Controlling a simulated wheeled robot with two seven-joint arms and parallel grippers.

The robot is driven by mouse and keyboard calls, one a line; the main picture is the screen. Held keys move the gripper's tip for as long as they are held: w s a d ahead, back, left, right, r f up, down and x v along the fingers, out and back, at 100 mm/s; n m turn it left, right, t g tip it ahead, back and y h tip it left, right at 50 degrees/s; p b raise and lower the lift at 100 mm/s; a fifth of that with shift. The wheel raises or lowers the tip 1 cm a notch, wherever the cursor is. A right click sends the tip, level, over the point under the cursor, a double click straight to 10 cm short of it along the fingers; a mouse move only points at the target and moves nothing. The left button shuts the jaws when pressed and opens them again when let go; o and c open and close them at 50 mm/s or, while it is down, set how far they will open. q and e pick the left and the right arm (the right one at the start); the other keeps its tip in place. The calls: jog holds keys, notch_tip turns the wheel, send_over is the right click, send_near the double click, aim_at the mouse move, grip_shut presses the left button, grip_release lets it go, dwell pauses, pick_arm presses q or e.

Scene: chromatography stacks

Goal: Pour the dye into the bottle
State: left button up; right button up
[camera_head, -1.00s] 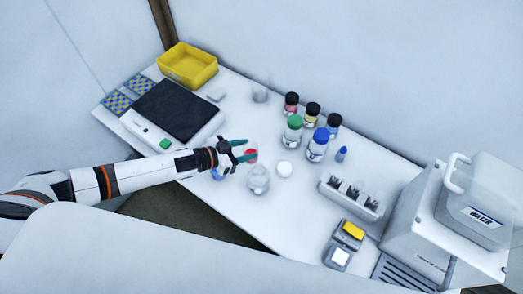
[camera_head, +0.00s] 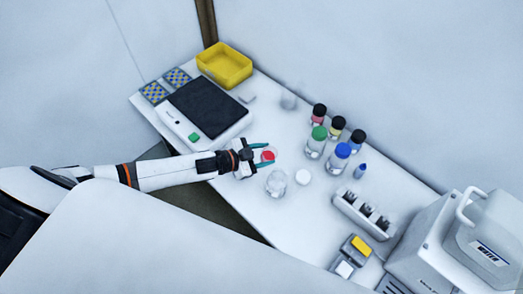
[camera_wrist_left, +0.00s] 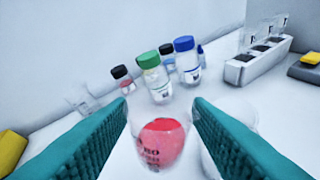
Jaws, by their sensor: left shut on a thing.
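A small clear glass beaker with red dye (camera_head: 268,156) stands between the fingers of my left gripper (camera_head: 263,154). In the left wrist view the red beaker (camera_wrist_left: 162,143) sits between the two teal fingers, and the gripper is shut on it. It looks upright; whether its base touches the table I cannot tell. A clear, uncapped glass bottle (camera_head: 276,184) stands just in front of the gripper in the head view. In the left wrist view it is largely behind the right finger. My right gripper is not in view.
A white cap (camera_head: 303,177) lies right of the clear bottle. Several capped bottles, among them a green-capped one (camera_head: 316,143) and a blue-capped one (camera_head: 339,158), stand behind. A scale (camera_head: 205,108) and yellow bin (camera_head: 224,66) are at the back left. A white rack (camera_head: 362,217) is right.

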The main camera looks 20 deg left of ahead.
pick_arm(q)
jog(key=shift+s+d+r+m, duration=0.3)
jog(key=shift+d+r+m, duration=0.05)
jog(key=shift+m, duration=0.05)
jog(key=shift+s+p, duration=0.1)
jog(key=shift+p, duration=0.2)
jog(key=shift+d, duration=0.1)
jog(key=shift+s+d+r+m+t+y, duration=0.1)
jog(key=shift+s+d+m+t+y, duration=0.1)
jog(key=shift+d+m+t+y, duration=0.15)
jog(key=shift+s+r, duration=0.1)
jog(key=shift+s+d+r+m+y, duration=0.1)
jog(key=shift+r+m+y, duration=0.05)
jog(key=shift+m+y, duration=0.15)
